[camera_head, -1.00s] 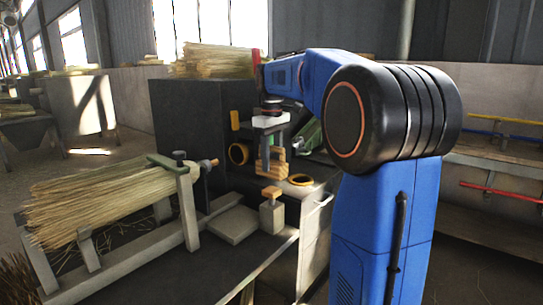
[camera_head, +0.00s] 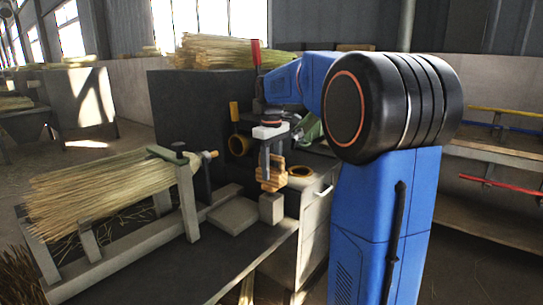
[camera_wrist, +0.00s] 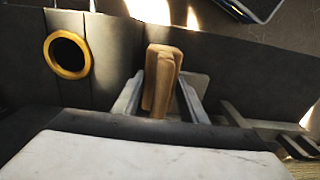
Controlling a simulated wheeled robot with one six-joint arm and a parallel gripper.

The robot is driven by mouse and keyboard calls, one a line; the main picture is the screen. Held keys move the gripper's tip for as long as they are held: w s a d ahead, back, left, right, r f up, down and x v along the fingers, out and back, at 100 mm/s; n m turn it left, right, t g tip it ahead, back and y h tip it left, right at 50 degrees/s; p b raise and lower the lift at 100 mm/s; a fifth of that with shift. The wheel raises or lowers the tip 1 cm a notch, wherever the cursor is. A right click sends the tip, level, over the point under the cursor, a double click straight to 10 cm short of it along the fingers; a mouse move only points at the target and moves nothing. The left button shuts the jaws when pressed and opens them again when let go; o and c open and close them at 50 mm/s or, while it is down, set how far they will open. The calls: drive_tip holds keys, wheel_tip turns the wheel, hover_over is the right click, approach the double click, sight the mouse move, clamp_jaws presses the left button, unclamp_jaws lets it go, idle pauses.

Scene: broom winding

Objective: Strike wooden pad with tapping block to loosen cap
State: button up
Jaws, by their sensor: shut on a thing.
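My gripper (camera_head: 266,165) points down over the bench and is shut on a light wooden tapping block (camera_head: 277,172). In the wrist view the block (camera_wrist: 161,72) stands between the two grey fingers of my gripper (camera_wrist: 162,98). The wooden pad (camera_head: 269,187) sits on top of a short grey post (camera_head: 271,208), right below the block. In the head view block and pad overlap, and I cannot tell whether they touch. I cannot make out a cap for certain.
A straw bundle (camera_head: 100,195) lies in a clamp frame at the left. A grey slab (camera_head: 233,215) lies left of the post. A yellow ring (camera_head: 239,145) is on the dark box, and another ring (camera_head: 300,171) lies on the cabinet to the right.

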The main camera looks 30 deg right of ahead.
sight(272, 155)
drive_tip(key=shift+r, duration=2.6)
drive_tip(key=shift+r, duration=0.3)
drive_tip(key=shift+f, duration=0.1)
wheel_tip(272, 155, down, 8)
drive_tip(key=shift+r, duration=0.1)
clamp_jaws()
drive_tip(key=shift+r, duration=2.55)
drive_tip(key=shift+r, duration=0.15)
